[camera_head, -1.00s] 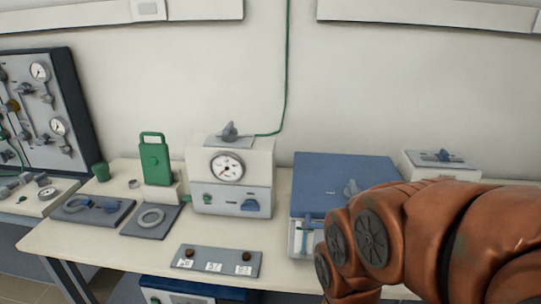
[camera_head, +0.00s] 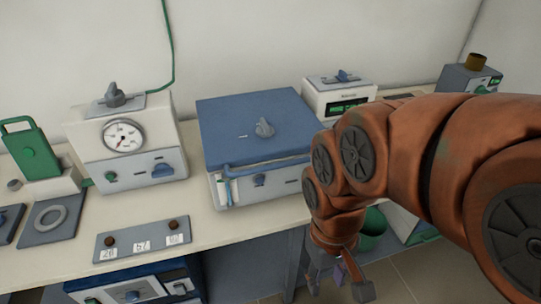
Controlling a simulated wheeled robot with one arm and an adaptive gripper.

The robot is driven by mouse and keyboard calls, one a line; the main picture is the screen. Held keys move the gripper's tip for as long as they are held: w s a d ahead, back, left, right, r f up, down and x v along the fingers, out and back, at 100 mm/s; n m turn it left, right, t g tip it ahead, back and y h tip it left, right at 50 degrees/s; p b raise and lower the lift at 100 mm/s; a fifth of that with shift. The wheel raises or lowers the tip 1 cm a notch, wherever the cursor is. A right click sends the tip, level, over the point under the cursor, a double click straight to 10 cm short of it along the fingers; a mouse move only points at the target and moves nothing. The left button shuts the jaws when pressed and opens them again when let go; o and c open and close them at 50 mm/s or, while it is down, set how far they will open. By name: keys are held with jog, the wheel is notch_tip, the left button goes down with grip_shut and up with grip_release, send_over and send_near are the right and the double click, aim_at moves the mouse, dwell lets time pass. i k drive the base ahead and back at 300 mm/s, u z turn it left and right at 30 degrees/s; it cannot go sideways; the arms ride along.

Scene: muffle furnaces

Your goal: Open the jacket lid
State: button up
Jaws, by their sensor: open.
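A white box-shaped unit (camera_head: 292,186) stands on the bench, with a flat blue lid (camera_head: 245,118) lying shut on top. My gripper (camera_head: 338,284) hangs at the bottom of the view, in front of the bench edge and below and right of the unit. Its fingers are apart, it points down, and it touches nothing that I can see. My orange arm hides the unit's right side.
A gauge unit (camera_head: 128,160) stands left of the lidded unit, and a white display unit (camera_head: 340,98) behind it to the right. A small plate with knobs (camera_head: 143,239) lies at the bench front. A green bin (camera_head: 372,228) is below, partly behind my arm.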

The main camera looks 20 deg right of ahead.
aim_at(228, 124)
jog(key=u, duration=0.55)
jog(key=k, duration=1.3)
jog(key=u, duration=1)
jog(key=i, duration=1.35)
jog(key=z, duration=0.95)
